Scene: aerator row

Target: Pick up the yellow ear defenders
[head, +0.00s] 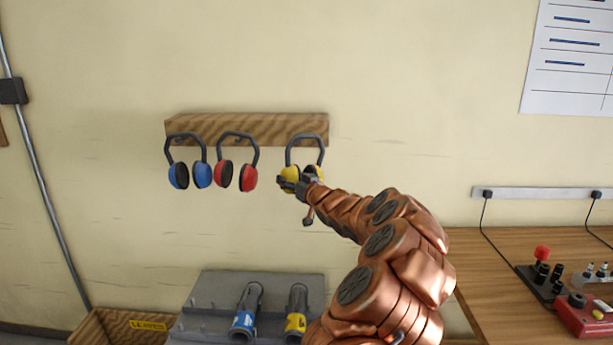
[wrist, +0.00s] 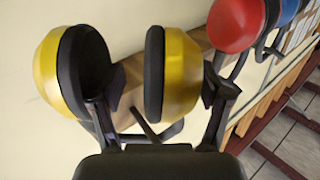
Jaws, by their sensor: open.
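The yellow ear defenders (head: 291,172) hang by their dark headband from the right end of a wooden wall rail (head: 247,124). My gripper (head: 300,184) is in front of their cups and hides part of them in the head view. In the wrist view both yellow cups with black cushions show, and the ear defenders (wrist: 181,76) have their right cup between my open fingers. The left finger of my gripper (wrist: 163,92) lies in the gap between the two cups, the right finger outside the right cup. Whether either finger touches is unclear.
Red ear defenders (head: 248,178) and blue ear defenders (head: 202,175) hang to the left on the same rail. Below stands a grey rack (head: 270,284) with blue and yellow torch-like tools. A wooden bench (head: 490,257) with small devices is at the right.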

